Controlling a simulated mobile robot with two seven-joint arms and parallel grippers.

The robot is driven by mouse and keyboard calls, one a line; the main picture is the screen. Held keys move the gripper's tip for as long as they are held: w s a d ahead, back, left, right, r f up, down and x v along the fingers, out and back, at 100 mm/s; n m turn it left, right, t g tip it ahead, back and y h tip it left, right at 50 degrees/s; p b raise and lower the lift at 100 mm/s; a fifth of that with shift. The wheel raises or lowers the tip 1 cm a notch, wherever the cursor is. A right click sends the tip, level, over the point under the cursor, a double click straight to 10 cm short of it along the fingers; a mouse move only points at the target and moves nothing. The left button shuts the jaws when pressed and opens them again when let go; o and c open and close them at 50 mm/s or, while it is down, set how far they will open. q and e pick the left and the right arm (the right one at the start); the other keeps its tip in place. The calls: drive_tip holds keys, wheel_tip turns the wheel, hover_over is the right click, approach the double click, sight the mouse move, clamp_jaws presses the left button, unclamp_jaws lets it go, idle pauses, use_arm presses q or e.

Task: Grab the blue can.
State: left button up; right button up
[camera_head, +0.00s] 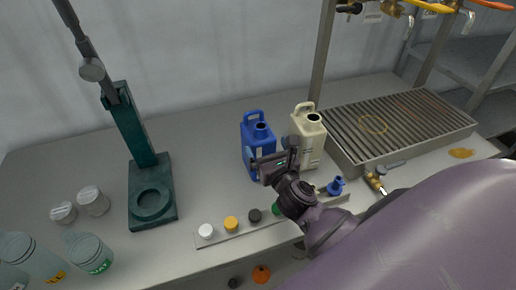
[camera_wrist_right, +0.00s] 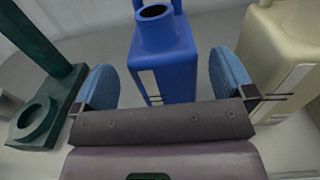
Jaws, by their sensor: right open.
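The blue can (camera_head: 252,133) is a jerrycan with a top handle and an open dark mouth, standing upright on the grey bench beside a cream can (camera_head: 312,135). My right gripper (camera_head: 269,152) is open just in front of the blue can and hides part of its lower right. In the right wrist view the blue can (camera_wrist_right: 165,60) stands between the two blue finger pads, one to each side, with visible gaps. The gripper (camera_wrist_right: 164,82) holds nothing. The cream can (camera_wrist_right: 282,55) is just right of the right finger. My left gripper is not in view.
A strip of coloured caps (camera_head: 240,230) lies along the front edge. A dark green stand (camera_head: 152,190) is to the left, with several lidded jars (camera_head: 92,203) beyond it. A slatted metal drain (camera_head: 400,125) fills the right. The bench behind the blue can is clear.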

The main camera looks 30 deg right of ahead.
sight(260, 135)
drive_tip(key=shift+x, duration=2.85)
drive_tip(key=shift+f, duration=0.1)
drive_tip(key=shift+c, duration=0.2)
drive_tip(key=c, duration=0.9)
drive_tip(key=shift+c, duration=1.1)
